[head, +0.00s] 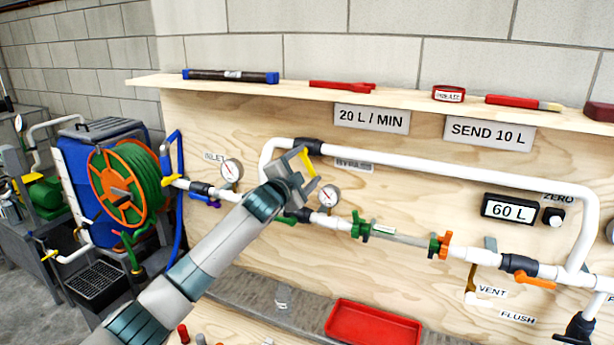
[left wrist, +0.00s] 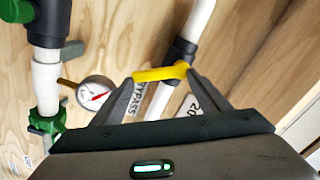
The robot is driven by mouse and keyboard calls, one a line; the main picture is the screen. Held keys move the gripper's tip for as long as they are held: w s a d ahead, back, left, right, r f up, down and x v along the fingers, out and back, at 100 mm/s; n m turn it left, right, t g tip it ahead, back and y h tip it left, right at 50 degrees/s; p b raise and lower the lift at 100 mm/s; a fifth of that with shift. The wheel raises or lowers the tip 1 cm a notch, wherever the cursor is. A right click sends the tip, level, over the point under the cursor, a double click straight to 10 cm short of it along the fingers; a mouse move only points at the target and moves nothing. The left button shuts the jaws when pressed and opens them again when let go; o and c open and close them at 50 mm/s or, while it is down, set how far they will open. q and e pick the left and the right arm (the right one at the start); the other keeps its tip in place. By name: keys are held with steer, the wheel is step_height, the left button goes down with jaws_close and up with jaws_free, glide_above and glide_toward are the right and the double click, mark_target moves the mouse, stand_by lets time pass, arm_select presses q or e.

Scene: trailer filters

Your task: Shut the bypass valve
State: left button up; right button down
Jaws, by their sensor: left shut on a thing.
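The bypass valve is a dark fitting (head: 307,146) on the white upper pipe, with a yellow handle (head: 307,162). The BYPASS label (head: 354,165) is just right of it. My left gripper (head: 299,168) is at the valve, shut on the yellow handle. In the left wrist view the yellow handle (left wrist: 160,74) lies between the fingertips (left wrist: 163,77) and slants across the white pipe (left wrist: 199,20) at the black valve body (left wrist: 181,51). My right gripper is not in view.
A pressure gauge (head: 329,195) sits close below the gripper, and another gauge (head: 232,170) is to the left. The lower line has a green fitting (head: 361,226) and orange-handled valves. A shelf (head: 400,100) with tools runs above. A red tray (head: 373,323) is below.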

arm_select(q)
steer(key=m, duration=0.1)
steer(key=a+m, duration=0.1)
steer(key=m, duration=0.1)
steer(key=shift+w+f+m, duration=0.2)
steer(key=shift+m, duration=0.1)
steer(key=shift+w+a+f+m+p, duration=0.1)
steer(key=shift+a+m+p, duration=0.1)
steer(key=shift+m, duration=0.4)
steer(key=shift+w+a+m+p, duration=0.1)
steer(key=shift+m+p, duration=0.05)
steer(key=shift+m, duration=0.45)
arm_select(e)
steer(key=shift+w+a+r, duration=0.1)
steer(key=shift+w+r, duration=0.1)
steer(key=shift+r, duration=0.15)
arm_select(q)
steer(key=shift+a, duration=0.1)
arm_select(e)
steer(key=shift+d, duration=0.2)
arm_select(q)
steer(key=o, duration=1.5)
steer(key=shift+f, duration=0.2)
steer(key=shift+s, duration=0.1)
